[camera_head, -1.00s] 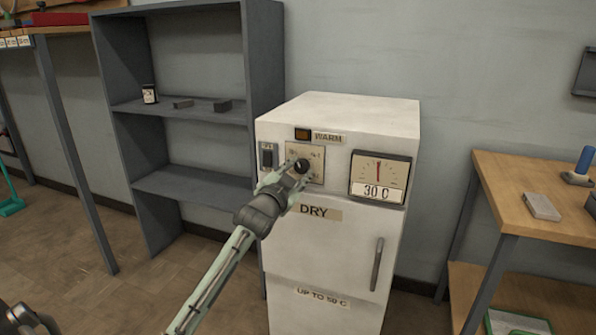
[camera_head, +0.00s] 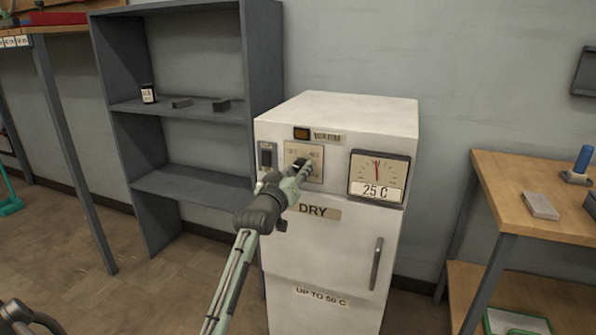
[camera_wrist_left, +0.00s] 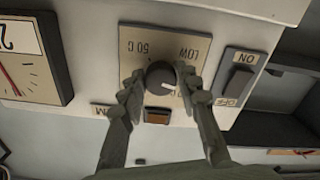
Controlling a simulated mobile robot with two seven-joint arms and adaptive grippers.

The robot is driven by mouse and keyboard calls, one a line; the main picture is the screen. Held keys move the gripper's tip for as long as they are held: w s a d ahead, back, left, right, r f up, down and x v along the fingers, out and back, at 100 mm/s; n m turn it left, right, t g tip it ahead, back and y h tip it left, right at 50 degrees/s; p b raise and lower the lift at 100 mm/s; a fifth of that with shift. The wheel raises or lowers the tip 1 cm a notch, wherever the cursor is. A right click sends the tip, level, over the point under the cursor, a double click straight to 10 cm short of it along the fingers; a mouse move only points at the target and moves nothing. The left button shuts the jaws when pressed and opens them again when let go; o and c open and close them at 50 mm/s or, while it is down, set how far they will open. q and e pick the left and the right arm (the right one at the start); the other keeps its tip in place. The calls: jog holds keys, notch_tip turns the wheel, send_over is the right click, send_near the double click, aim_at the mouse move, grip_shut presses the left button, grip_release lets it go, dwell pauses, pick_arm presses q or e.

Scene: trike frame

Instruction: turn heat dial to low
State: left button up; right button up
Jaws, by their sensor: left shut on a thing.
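The white drying cabinet (camera_head: 340,235) stands against the wall with a control panel at its top front. The dark round heat dial (camera_wrist_left: 161,76) sits on a beige plate (camera_wrist_left: 134,42) lettered "LOW" and "50 C", which appears upside down in the left wrist view. A pale mark shows on the dial's face. My left gripper (camera_head: 304,168) is at the dial, its fingers on either side of it and shut on it. In the head view the gripper hides most of the dial. The display under the gauge (camera_head: 379,177) reads 25 C. My right gripper is not in view.
An on/off switch (camera_wrist_left: 238,78) is beside the dial plate, close to one finger. An amber lamp (camera_head: 302,133) is above the plate. A grey shelf (camera_head: 190,115) stands left of the cabinet, and a wooden table (camera_head: 520,205) stands to the right.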

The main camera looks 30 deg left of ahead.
pick_arm(q)
jog(key=n, duration=1.1)
jog(key=shift+d+r+n, duration=0.1)
jog(key=shift+n, duration=0.2)
dwell(0.4)
jog(key=o, duration=1.2)
jog(key=shift+c, duration=0.2)
